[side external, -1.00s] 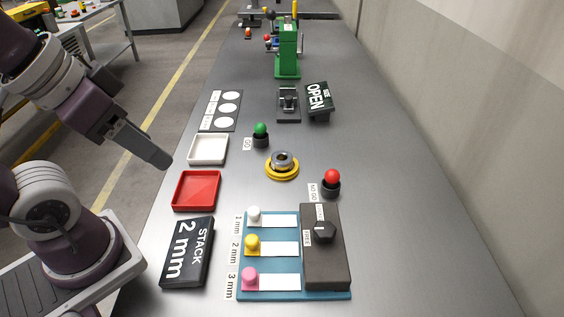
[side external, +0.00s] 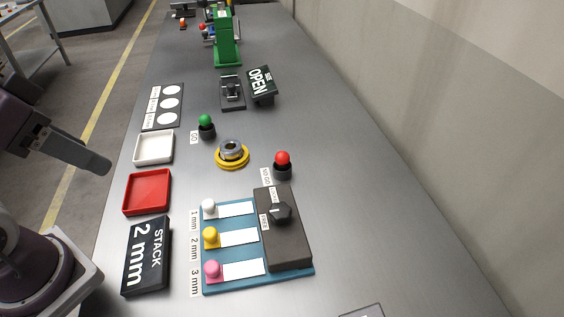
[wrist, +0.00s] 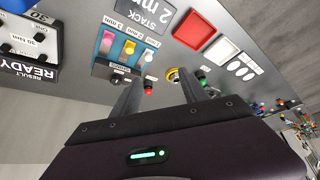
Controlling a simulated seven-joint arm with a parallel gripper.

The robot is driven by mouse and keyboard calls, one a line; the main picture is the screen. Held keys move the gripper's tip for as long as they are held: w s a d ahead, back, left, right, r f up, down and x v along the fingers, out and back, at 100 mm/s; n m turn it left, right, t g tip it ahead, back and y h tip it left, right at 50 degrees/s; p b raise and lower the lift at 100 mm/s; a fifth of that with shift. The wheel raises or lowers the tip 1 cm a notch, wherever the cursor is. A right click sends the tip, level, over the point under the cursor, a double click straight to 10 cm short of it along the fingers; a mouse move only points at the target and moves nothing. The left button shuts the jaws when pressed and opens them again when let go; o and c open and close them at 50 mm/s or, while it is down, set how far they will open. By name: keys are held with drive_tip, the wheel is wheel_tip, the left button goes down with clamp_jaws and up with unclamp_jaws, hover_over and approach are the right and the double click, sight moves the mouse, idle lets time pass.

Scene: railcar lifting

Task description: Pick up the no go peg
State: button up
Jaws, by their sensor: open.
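The no go peg (side external: 282,166) has a red ball top and stands upright in a dark round base, beside a NO GO label. It also shows in the wrist view (wrist: 149,91), close to one finger. My gripper (side external: 106,167) is at the left in the side view, above the table's left edge and near the red tray, well apart from the peg. In the wrist view my gripper (wrist: 162,80) has its two fingers spread with nothing between them.
The green-topped go peg (side external: 206,127) and a yellow ring with a metal part (side external: 232,156) stand near the peg. The blue board (side external: 214,285) with its dark knob block (side external: 290,240) lies in front. Red (side external: 126,205) and white (side external: 137,158) trays are at left. Table right of the peg is clear.

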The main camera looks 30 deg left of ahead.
drive_tip(key=shift+o, duration=0.3)
drive_tip(key=m+g, duration=0.3)
drive_tip(key=m, duration=1.6)
hover_over(281, 154)
drive_tip(key=s, duration=0.1)
drive_tip(key=s+f+x, duration=0.1)
drive_tip(key=s+x, duration=0.2)
drive_tip(key=x, duration=0.9)
drive_tip(key=shift+m, duration=0.4)
drive_tip(key=x, duration=0.8)
drive_tip(key=shift+s+f, duration=0.15)
clamp_jaws()
